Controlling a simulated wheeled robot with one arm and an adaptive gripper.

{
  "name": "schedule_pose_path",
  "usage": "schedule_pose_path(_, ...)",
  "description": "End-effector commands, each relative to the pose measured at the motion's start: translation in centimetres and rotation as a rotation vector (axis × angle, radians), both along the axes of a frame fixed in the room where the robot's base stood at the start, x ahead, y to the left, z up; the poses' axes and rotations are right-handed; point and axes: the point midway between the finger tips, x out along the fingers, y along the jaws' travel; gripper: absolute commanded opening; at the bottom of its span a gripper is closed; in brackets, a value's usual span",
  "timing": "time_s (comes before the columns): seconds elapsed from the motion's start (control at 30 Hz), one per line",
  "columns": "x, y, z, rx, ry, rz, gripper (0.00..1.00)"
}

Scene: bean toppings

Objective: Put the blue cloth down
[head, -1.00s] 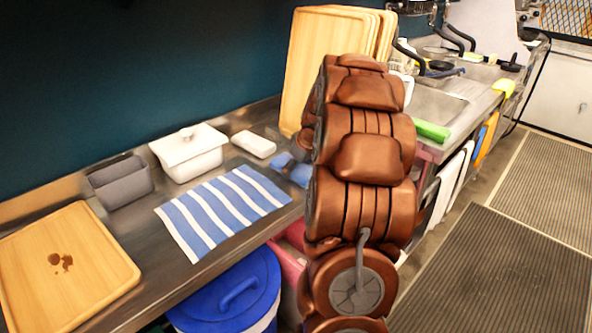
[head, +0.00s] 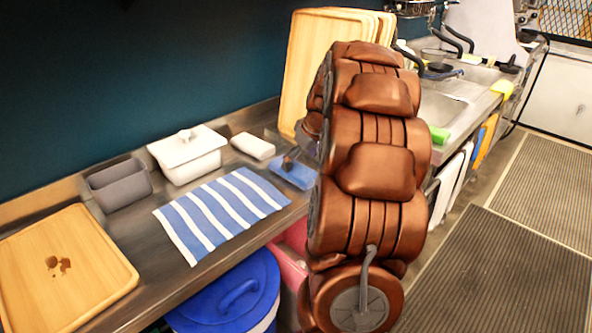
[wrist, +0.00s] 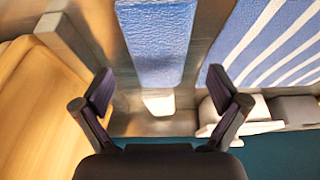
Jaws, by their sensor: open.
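The plain blue cloth (head: 297,175) lies folded on the metal counter, right of a striped towel, partly hidden by my arm in the head view. In the wrist view the cloth (wrist: 157,40) is a long blue rectangle at the top middle. My gripper (wrist: 163,92) is open, with its two dark fingers spread and nothing between the tips. The fingertips look apart from the cloth. In the head view my gripper is mostly hidden behind my arm.
A blue and white striped towel (head: 222,212) lies left of the cloth. A white block (head: 253,146), a white lidded pot (head: 188,154) and a grey container (head: 122,186) stand behind. Upright wooden boards (head: 325,60) lean near my arm. A stained board (head: 62,262) lies far left.

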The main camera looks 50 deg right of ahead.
Motion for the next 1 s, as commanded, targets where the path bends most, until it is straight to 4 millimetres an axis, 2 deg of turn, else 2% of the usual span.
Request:
schedule_pose_path(0.1, -0.8, 0.0, 2.3, -0.004, -0.006, -0.001, 0.97)
schedule_pose_path(0.3, -2.0, 0.0, 4.9, -0.001, -0.004, 0.0, 0.97)
schedule_pose_path(0.5, -2.6, 0.1, 6.0, 0.002, 0.0, 0.0, 0.97)
schedule_pose_path(0.73, -2.6, 0.5, 6.2, 0.005, 0.003, 0.002, 0.97)
schedule_pose_path(0.77, -2.5, 1.0, 6.2, 0.008, 0.006, 0.004, 0.97)
schedule_pose_path(0.87, -2.2, 3.9, 6.1, 0.025, 0.024, 0.02, 0.97)
schedule_pose_path(0.97, -2.2, 9.0, 5.6, 0.056, 0.068, 0.043, 0.97)
schedule_pose_path(1.0, -2.4, 11.3, 5.4, 0.066, 0.088, 0.051, 0.97)
